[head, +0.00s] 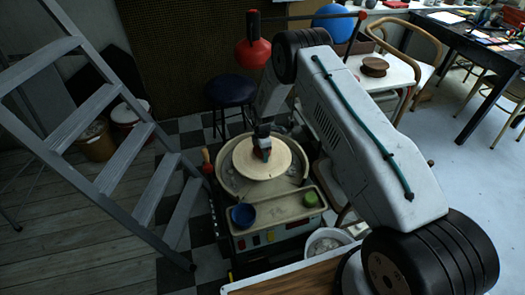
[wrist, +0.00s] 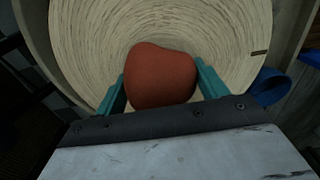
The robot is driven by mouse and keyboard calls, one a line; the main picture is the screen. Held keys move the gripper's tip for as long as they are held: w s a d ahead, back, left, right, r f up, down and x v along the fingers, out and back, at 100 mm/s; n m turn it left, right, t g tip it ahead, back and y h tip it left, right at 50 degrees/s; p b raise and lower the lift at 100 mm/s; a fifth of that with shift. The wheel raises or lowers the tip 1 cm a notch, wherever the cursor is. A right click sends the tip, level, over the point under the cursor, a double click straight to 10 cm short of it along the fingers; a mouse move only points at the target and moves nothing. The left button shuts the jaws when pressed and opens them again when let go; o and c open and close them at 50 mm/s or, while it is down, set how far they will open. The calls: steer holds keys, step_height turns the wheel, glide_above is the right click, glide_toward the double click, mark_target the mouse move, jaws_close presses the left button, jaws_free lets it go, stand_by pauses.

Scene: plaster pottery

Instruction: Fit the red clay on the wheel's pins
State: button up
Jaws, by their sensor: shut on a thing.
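The red clay (wrist: 160,75) is a rounded red-brown lump between the teal fingers of my gripper (wrist: 161,88) in the wrist view. The gripper is shut on it. In the head view my gripper (head: 263,150) points down over the middle of the pale round wheel head (head: 281,165), with a bit of the clay (head: 266,153) showing. The wheel head also fills the background of the wrist view (wrist: 90,45). I cannot tell whether the clay touches it. The pins cannot be made out.
A blue bowl (head: 243,216) and a green thing (head: 310,198) sit on the wheel's front tray (head: 278,210). A grey stepladder (head: 125,160) stands to the left. A dark stool (head: 232,90) is behind, and a white bucket (head: 327,241) is at the front right.

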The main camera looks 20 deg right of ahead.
steer(key=shift+f, duration=0.55)
stand_by(0.4)
steer(key=o, duration=1.7)
steer(key=shift+o, duration=0.6)
